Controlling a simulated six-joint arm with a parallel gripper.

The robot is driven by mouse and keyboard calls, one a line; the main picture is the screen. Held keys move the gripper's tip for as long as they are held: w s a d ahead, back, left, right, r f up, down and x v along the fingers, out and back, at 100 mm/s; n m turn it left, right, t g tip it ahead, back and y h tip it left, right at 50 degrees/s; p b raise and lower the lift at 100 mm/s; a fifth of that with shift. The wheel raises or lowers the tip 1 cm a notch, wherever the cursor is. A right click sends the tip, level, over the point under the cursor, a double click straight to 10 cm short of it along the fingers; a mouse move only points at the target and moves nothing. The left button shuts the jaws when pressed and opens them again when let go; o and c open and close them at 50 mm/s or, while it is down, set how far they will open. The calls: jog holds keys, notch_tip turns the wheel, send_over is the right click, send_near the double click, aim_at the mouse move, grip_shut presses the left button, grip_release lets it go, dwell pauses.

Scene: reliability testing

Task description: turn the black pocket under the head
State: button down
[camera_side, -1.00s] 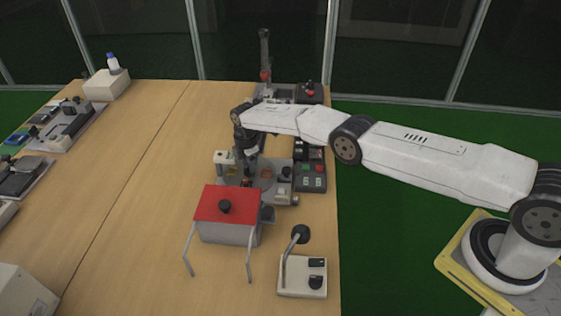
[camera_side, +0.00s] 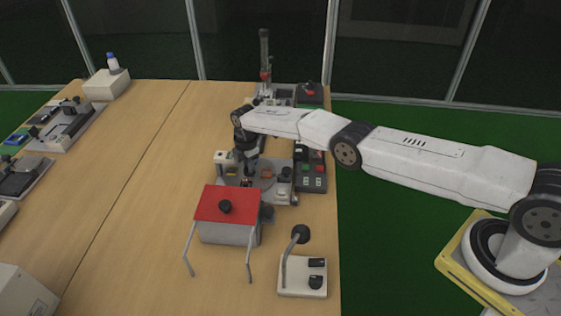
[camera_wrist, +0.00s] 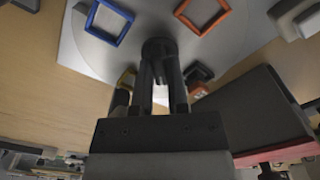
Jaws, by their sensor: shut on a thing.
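A pale grey round disc (camera_wrist: 148,62) carries coloured square pockets. In the wrist view a blue pocket (camera_wrist: 92,13) lies upper left and an orange pocket (camera_wrist: 183,14) upper right. A small black frame, seemingly the black pocket (camera_wrist: 207,72), shows right of my gripper, partly hidden. My gripper (camera_wrist: 160,80) is shut on the dark round knob (camera_wrist: 159,46) at the disc's middle. In the side view my gripper (camera_side: 249,167) reaches down onto the disc station. A cream-topped post (camera_side: 222,157) stands at the disc's left; whether it is the head I cannot tell.
A red-topped grey box (camera_side: 228,230) on legs stands close in front of the disc. A control box (camera_side: 313,178) with coloured buttons is on the right. A small lamp-like device (camera_side: 302,278) stands at the front.

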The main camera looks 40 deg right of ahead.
jog(key=shift+s+m, duration=0.1)
jog(key=shift+m, duration=1.2)
jog(key=shift+m, duration=0.9)
jog(key=shift+s+a+f+m, duration=0.1)
jog(key=shift+m, duration=1)
jog(key=shift+a+m, duration=0.1)
jog(key=shift+m, duration=1)
